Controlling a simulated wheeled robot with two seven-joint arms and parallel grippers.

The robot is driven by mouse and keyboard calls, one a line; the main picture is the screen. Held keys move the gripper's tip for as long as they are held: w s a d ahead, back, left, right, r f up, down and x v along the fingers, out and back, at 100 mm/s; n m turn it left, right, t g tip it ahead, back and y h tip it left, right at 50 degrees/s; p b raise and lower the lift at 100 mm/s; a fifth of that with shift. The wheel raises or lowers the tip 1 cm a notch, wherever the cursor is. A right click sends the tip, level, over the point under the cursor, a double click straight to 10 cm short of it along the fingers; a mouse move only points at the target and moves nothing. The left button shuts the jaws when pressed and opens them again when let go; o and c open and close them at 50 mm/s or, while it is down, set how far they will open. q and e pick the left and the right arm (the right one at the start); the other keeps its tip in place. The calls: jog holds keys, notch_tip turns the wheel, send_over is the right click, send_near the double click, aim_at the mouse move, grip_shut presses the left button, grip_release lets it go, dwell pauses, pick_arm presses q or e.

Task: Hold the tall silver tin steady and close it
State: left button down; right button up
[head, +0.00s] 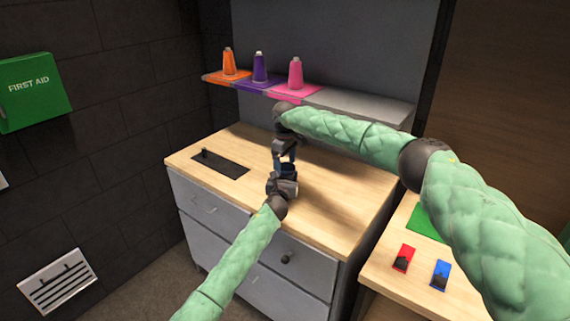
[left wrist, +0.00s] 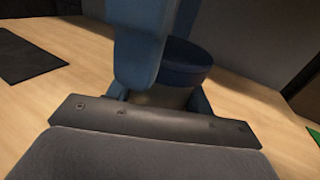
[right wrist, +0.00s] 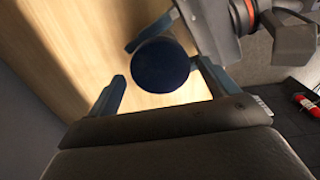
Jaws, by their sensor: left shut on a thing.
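The tall silver tin (left wrist: 168,97) stands on the wooden counter, mostly hidden; a strip of its side shows in the left wrist view. A round dark blue lid (right wrist: 160,65) sits on its top; I cannot tell whether it is fully seated. The lid also shows in the left wrist view (left wrist: 188,62). My left gripper (head: 285,178) is shut on the tin from the front. My right gripper (head: 286,154) points down from above. Its blue fingers are open on either side of the lid, with gaps in the right wrist view.
A dark plate with a small knob (head: 220,164) lies on the counter at left. A lower table at right holds red (head: 404,257) and blue (head: 441,273) pieces. The counter's right side is clear.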

jog(key=shift+r, duration=2.2)
jog(key=shift+c, duration=0.4)
